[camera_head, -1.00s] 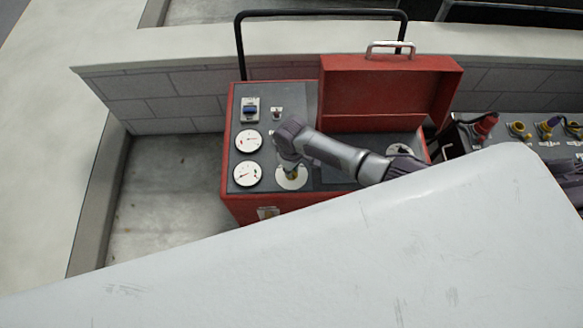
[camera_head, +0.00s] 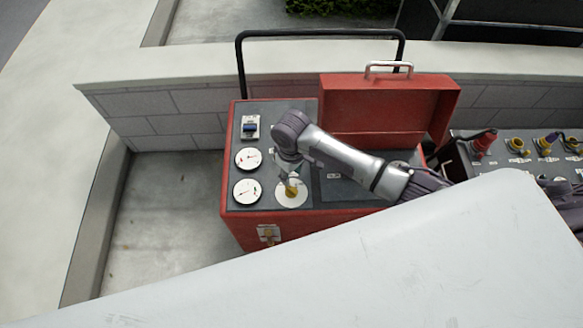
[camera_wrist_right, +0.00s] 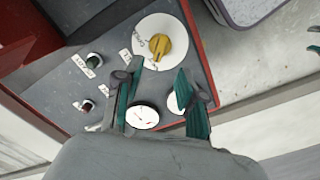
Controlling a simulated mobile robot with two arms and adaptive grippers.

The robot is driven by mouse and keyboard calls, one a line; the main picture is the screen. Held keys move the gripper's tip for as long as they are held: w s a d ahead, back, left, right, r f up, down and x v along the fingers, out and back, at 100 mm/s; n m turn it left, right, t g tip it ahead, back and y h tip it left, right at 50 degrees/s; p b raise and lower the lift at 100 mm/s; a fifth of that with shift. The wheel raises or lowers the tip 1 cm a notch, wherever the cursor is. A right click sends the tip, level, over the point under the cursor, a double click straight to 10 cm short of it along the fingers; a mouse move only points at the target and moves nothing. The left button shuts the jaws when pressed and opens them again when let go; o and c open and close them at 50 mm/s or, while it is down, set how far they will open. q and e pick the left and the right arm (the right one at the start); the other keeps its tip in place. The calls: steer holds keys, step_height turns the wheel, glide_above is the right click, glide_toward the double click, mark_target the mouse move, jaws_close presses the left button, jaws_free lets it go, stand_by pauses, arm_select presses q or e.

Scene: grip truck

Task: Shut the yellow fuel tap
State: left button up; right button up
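The yellow fuel tap (camera_head: 291,191) sits on a white round plate on the dark top panel of a red machine, partly hidden by my gripper in the head view. In the right wrist view the tap (camera_wrist_right: 171,46) shows as a yellow knob on its white disc, with lettering around it that I cannot read surely. My right gripper (camera_head: 287,168) is above the panel by the tap. In the right wrist view my right gripper (camera_wrist_right: 158,88) is open, its teal-padded fingers apart with nothing between them, short of the knob. My left gripper is not in view.
The panel also bears two white gauges (camera_head: 248,159) and a blue switch (camera_head: 250,127). Further right is a grey panel with a red knob (camera_head: 484,143) and yellow fittings (camera_head: 518,146). A large pale surface (camera_head: 380,265) fills the foreground.

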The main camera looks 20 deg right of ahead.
steer(key=shift+r, duration=1.4)
